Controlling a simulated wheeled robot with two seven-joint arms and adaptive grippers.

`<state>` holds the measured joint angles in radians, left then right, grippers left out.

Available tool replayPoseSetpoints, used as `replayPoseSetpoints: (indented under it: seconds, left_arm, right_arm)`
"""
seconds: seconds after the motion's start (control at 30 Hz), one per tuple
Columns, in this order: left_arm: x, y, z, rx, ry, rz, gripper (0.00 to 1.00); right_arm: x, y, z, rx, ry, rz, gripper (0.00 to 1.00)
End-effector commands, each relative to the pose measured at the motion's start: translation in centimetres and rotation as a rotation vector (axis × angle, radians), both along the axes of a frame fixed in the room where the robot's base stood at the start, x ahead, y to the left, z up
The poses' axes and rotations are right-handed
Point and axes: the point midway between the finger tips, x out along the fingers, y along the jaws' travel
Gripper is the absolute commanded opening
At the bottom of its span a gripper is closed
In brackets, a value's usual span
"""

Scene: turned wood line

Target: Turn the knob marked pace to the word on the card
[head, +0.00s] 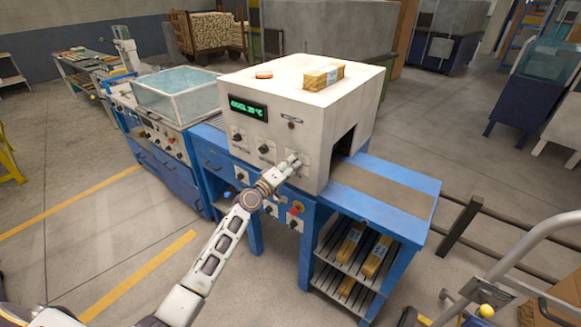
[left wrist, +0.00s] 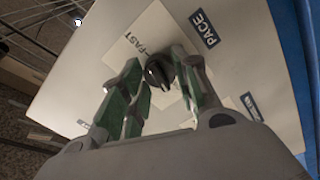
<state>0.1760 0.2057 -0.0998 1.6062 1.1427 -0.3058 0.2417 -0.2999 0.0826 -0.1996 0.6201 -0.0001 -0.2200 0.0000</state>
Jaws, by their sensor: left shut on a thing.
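The pace knob (left wrist: 158,70) is small and black, on a pale plate of the white machine (head: 300,85). In the left wrist view the PACE label (left wrist: 204,29) lies beside the plate, and a printed word ending in FAST (left wrist: 143,46) is near the knob. My left gripper (head: 294,163) is at the rightmost knob on the machine's front; its green-padded fingers (left wrist: 160,92) are closed around the knob. The knob's pointer direction is unclear. I cannot make out a card with a word. My right gripper is out of view.
Two other black knobs (head: 238,136) and a green display (head: 247,107) are on the machine front. A wood block (head: 324,77) and a round disc (head: 264,74) lie on top. A blue bench (head: 408,197) with shelved blocks is below. Open floor lies front left.

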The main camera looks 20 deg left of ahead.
Motion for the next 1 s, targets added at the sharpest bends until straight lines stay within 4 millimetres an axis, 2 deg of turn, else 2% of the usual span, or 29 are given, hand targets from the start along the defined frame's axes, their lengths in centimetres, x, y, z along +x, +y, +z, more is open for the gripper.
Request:
replayPoseSetpoints:
  seconds: [0.4, 0.87, 0.9, 1.0]
  left_arm:
    - [0.00, 0.05, -0.03, -0.194, 0.071, 0.001, 0.07]
    - [0.01, 0.08, -0.06, -0.212, 0.078, 0.001, 0.07]
    - [0.01, 0.08, -0.06, -0.211, 0.077, 0.001, 0.34]
    - [0.01, 0.08, -0.06, -0.211, 0.077, 0.001, 0.46]
  right_arm:
    - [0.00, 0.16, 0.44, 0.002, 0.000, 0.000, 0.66]
    - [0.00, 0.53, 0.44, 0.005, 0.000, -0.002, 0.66]
    - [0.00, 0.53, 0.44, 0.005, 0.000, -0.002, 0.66]
    - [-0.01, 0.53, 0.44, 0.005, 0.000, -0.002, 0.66]
